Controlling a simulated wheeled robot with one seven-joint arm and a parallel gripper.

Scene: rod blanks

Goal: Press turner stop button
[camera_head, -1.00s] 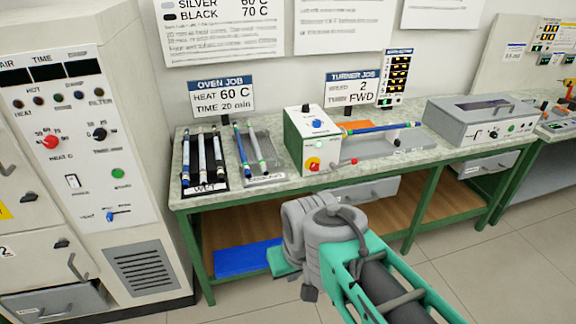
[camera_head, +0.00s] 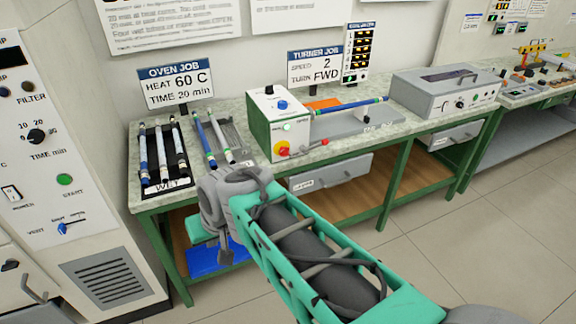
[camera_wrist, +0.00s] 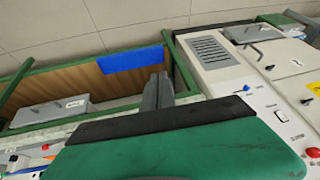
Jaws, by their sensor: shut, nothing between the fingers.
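The turner (camera_head: 283,125) is a white box with green sides, standing on the bench in the head view. Its front has a lit green button (camera_head: 286,127) and a red knob on a yellow plate (camera_head: 283,148). A small red part (camera_head: 322,142) shows at its lower right; I cannot tell which red control is the stop. A blue-ended rod (camera_head: 350,107) lies across the turner's right side. My gripper (camera_wrist: 158,92) is shut and empty in the wrist view. In the head view it hangs below and left of the turner, mostly hidden by my wrist, apart from the buttons.
Several rods lie in the WET rack (camera_head: 165,186) and the rack beside it (camera_head: 238,155). A grey lidded box (camera_head: 445,90) stands right of the turner. The oven panel (camera_head: 40,150) is at left. A drawer (camera_head: 330,172) is under the bench. Floor in front is clear.

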